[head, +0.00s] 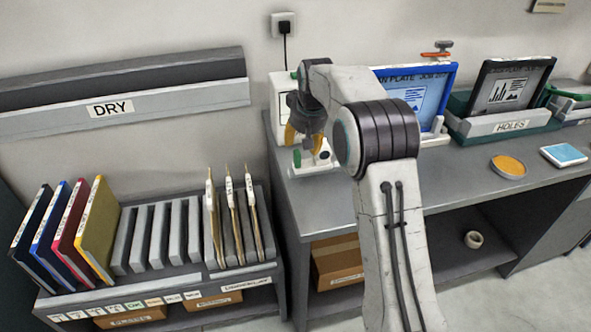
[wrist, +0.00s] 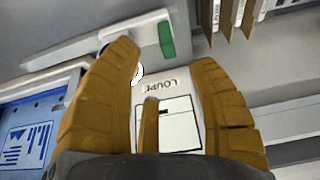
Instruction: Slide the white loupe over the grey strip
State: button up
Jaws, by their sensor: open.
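My gripper (head: 304,148) hangs over the left end of the bench, with its orange-brown fingers apart. In the wrist view, the spread fingers (wrist: 172,95) frame a white board (wrist: 180,103) marked "LOUPE", with a black outlined box on it. A small white round edge with a dark part (wrist: 139,71), possibly the loupe, shows beside the left finger, which hides most of it. In the head view, a white piece with a dark round spot (head: 324,155) is by the fingers. I cannot clearly pick out the grey strip.
A pale bar (wrist: 105,36) with a green block (wrist: 167,40) lies beyond the fingers. A blue-framed plate (head: 448,78) stands behind my arm. The rack (head: 150,285) of boards is left of the bench (head: 445,182). An orange disc (head: 508,166) lies right.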

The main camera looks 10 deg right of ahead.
aim_at(300, 154)
jog(key=shift+w+a+f, duration=0.15)
jog(key=shift+a+f, duration=0.05)
jog(key=shift+f, duration=0.4)
jog(key=p+x, duration=0.4)
jog(key=shift+x, duration=1.45)
jog(key=shift+c, duration=0.4)
grip_shut()
